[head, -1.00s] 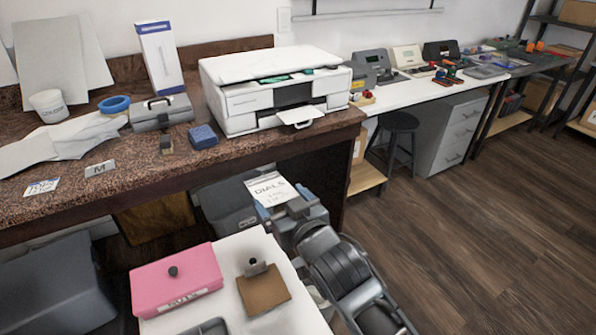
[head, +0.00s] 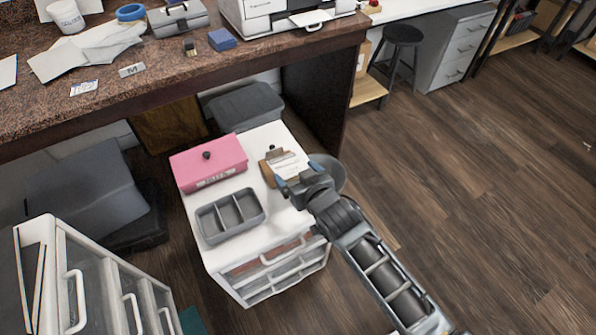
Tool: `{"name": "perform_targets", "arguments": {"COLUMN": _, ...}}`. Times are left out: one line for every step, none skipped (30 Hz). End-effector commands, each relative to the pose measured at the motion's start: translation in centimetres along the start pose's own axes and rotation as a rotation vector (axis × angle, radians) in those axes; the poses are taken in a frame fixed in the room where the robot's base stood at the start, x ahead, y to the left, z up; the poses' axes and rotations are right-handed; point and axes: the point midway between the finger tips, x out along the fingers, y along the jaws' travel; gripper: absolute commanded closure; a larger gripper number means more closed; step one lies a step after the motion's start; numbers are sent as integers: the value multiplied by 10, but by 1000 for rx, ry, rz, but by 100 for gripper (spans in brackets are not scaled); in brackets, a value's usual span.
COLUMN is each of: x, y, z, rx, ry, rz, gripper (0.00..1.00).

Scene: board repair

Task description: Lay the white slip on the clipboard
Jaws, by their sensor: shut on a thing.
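The white slip (head: 287,164) is in my gripper (head: 290,182), which is shut on its near edge. The slip is over the brown clipboard (head: 268,172) and covers most of it. I cannot tell whether the slip touches the board or is held just above it. The clipboard lies on the white top of a small drawer cabinet (head: 264,217), with its dark clip at the far end. Its left edge shows beside the slip; its right part is hidden by the slip and my gripper.
On the same cabinet top are a pink box (head: 208,163) with a dark knob and a grey divided tray (head: 230,215). The granite counter (head: 150,75) runs behind, with a printer (head: 285,14) on it. A white drawer unit (head: 90,285) stands at the lower left. Open floor lies to the right.

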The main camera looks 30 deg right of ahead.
Motion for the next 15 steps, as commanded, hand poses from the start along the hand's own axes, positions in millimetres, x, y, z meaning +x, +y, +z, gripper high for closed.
{"name": "perform_targets", "arguments": {"x": 3, "y": 0, "z": 5, "rx": 0, "ry": 0, "rz": 0, "gripper": 38}}
{"name": "perform_targets", "arguments": {"x": 4, "y": 0, "z": 7, "rx": 0, "ry": 0, "rz": 0, "gripper": 38}}
{"name": "perform_targets", "arguments": {"x": 6, "y": 0, "z": 9, "rx": 0, "ry": 0, "rz": 0, "gripper": 38}}
{"name": "perform_targets", "arguments": {"x": 7, "y": 0, "z": 11, "rx": 0, "ry": 0, "rz": 0, "gripper": 38}}
{"name": "perform_targets", "arguments": {"x": 9, "y": 0, "z": 13, "rx": 0, "ry": 0, "rz": 0, "gripper": 38}}
{"name": "perform_targets", "arguments": {"x": 10, "y": 0, "z": 15, "rx": 0, "ry": 0, "rz": 0, "gripper": 38}}
{"name": "perform_targets", "arguments": {"x": 12, "y": 0, "z": 17, "rx": 0, "ry": 0, "rz": 0, "gripper": 38}}
{"name": "perform_targets", "arguments": {"x": 13, "y": 0, "z": 19, "rx": 0, "ry": 0, "rz": 0, "gripper": 38}}
{"name": "perform_targets", "arguments": {"x": 15, "y": 0, "z": 21, "rx": 0, "ry": 0, "rz": 0, "gripper": 38}}
{"name": "perform_targets", "arguments": {"x": 16, "y": 0, "z": 23, "rx": 0, "ry": 0, "rz": 0, "gripper": 38}}
{"name": "perform_targets", "arguments": {"x": 17, "y": 0, "z": 25, "rx": 0, "ry": 0, "rz": 0, "gripper": 38}}
{"name": "perform_targets", "arguments": {"x": 19, "y": 0, "z": 27, "rx": 0, "ry": 0, "rz": 0, "gripper": 38}}
{"name": "perform_targets", "arguments": {"x": 20, "y": 0, "z": 28, "rx": 0, "ry": 1, "rz": 0, "gripper": 38}}
{"name": "perform_targets", "arguments": {"x": 21, "y": 0, "z": 30, "rx": 0, "ry": 1, "rz": 0, "gripper": 38}}
{"name": "perform_targets", "arguments": {"x": 23, "y": 0, "z": 33, "rx": 0, "ry": 0, "rz": 0, "gripper": 38}}
